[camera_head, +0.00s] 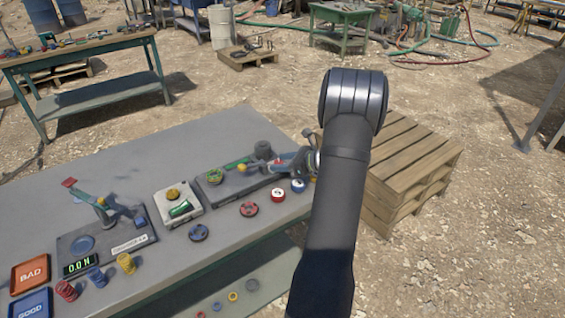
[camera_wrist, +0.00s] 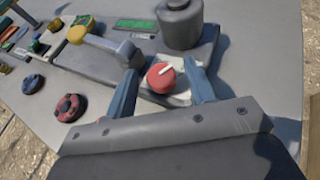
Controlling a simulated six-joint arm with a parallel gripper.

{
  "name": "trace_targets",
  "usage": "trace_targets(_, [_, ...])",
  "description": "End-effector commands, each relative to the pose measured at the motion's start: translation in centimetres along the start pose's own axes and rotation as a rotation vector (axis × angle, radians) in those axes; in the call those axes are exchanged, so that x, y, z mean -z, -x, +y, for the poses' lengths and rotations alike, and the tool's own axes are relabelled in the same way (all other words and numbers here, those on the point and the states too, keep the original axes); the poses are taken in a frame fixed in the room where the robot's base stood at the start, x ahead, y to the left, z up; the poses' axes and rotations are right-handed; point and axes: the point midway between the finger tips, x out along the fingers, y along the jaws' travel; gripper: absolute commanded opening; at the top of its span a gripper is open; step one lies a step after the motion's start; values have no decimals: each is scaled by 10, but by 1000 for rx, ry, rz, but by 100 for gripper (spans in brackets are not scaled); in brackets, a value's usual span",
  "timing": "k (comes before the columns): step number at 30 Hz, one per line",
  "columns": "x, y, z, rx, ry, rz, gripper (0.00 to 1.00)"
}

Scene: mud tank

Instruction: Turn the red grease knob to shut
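The red grease knob (camera_wrist: 160,77) shows in the wrist view, round, with a white pointer line slanting toward the upper right. It sits on a pale plate (camera_wrist: 180,97) on the edge of a dark grey base. My gripper (camera_wrist: 160,70) is open, with one blue finger on each side of the knob and visible gaps between. Whether a fingertip touches the knob is not clear. In the head view my gripper (camera_head: 297,160) is over the right end of the bench, and I cannot make out the knob behind it.
A grey cylinder (camera_wrist: 181,22) stands just beyond the knob. A grey lever with a yellow ball (camera_wrist: 77,34) lies left of it. Loose red and blue round parts lie on the bench (camera_head: 255,240) in front. A wooden pallet stack (camera_head: 410,165) stands right of the bench.

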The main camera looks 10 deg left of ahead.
Motion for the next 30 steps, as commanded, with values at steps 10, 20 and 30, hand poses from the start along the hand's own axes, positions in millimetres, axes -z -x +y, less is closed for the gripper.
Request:
trace_targets(10, [0, 0, 0, -2, 1, 0, 6])
trace_targets(20, [0, 0, -2, -94, 40, 0, 6])
trace_targets(30, [0, -1, -7, -357, 148, 0, 6])
